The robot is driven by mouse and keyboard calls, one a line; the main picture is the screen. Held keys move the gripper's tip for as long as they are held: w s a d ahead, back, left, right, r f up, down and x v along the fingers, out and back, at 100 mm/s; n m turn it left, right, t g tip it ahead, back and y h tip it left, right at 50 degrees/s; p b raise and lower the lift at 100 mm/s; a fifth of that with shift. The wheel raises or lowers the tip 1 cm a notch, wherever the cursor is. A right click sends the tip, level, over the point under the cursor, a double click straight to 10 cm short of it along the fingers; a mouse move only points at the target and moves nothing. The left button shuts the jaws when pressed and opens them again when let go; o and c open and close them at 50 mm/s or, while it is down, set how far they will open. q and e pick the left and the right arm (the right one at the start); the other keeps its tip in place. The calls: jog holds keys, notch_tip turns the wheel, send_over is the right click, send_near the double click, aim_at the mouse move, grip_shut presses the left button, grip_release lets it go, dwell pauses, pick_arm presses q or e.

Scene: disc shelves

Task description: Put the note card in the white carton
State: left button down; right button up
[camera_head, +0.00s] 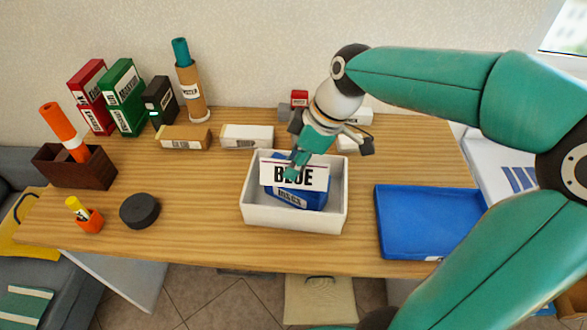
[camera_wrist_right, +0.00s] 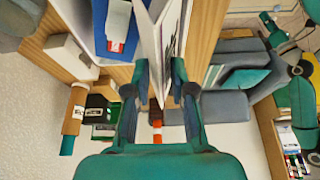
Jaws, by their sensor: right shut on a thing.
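The note card (camera_head: 296,173) is white with the word BLUE in black. My right gripper (camera_head: 293,170) is shut on its upper edge and holds it upright over the white carton (camera_head: 262,215). In the right wrist view the card (camera_wrist_right: 158,35) shows nearly edge-on between the fingers of my right gripper (camera_wrist_right: 160,80). The carton is open-topped, and a blue box (camera_head: 299,198) with a white label stands in it, partly hidden behind the card. I cannot tell whether the card touches the blue box. My left gripper is not in view.
An empty blue tray (camera_head: 428,222) lies right of the carton. A black disc (camera_head: 140,210), an orange cup (camera_head: 89,220) and a brown box (camera_head: 74,168) stand to the left. Red, green and black binders (camera_head: 122,97) stand at the back left. Small labelled boxes (camera_head: 246,136) sit behind the carton.

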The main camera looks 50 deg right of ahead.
jog(key=shift+f, duration=0.9)
jog(key=shift+f+b, duration=0.6)
jog(key=shift+b, duration=0.15)
jog(key=o, duration=0.7)
jog(key=shift+r+p, duration=0.45)
jog(key=shift+p, duration=0.05)
jog(key=p+v, duration=0.1)
jog(key=v, duration=1.1)
jog(key=shift+r, duration=0.2)
